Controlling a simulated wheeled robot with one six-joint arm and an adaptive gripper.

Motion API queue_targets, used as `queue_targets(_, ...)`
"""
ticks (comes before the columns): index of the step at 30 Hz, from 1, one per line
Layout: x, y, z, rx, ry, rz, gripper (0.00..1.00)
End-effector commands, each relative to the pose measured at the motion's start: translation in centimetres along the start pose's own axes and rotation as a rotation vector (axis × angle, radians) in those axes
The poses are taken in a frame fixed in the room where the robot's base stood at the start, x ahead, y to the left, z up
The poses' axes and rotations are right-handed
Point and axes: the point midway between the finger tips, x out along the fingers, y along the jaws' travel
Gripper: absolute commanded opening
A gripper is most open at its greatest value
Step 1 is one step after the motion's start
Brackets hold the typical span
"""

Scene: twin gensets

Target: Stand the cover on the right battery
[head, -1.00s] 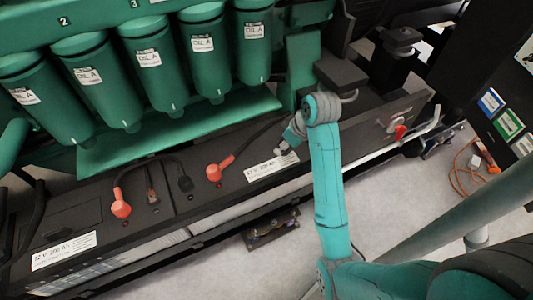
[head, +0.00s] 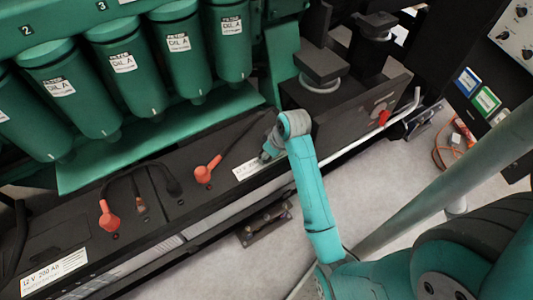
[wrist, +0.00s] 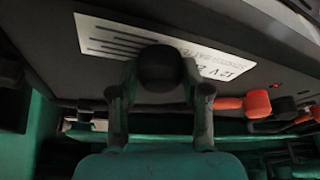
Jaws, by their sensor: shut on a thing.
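The right battery (head: 232,148) is a long black case with a white 12 V label and a red terminal boot (head: 205,171). My gripper (head: 266,154) is over its right end, beside the label. In the wrist view my gripper (wrist: 158,95) has both fingers around a dark rounded piece, which looks like the cover (wrist: 158,66). The piece overlaps the white label (wrist: 110,38) in that view. I cannot tell whether it touches the battery top. In the head view the held piece is too small and hidden to make out.
The left battery (head: 60,235) has its own red boot (head: 109,217) and black cables. Green oil filters (head: 180,55) hang above the batteries. A black block (head: 322,66) stands behind my gripper, with a red switch (head: 383,117) to the right.

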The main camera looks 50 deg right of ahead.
Motion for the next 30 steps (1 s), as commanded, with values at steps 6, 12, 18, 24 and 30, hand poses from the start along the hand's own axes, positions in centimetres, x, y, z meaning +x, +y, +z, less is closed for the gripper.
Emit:
queue_targets(6, 0.2, 0.0, 0.0, 0.0, 0.002, 0.002, 0.23)
queue_targets(12, 0.5, 0.0, 0.2, 0.0, 0.001, 0.001, 0.49)
queue_targets(18, 0.5, 0.0, 0.1, 0.0, 0.001, 0.001, 0.72)
queue_targets(24, 0.4, 0.0, 0.1, 0.0, 0.002, 0.001, 0.72)
queue_targets(30, -0.5, 0.1, -1.0, -0.003, 0.003, 0.002, 0.72)
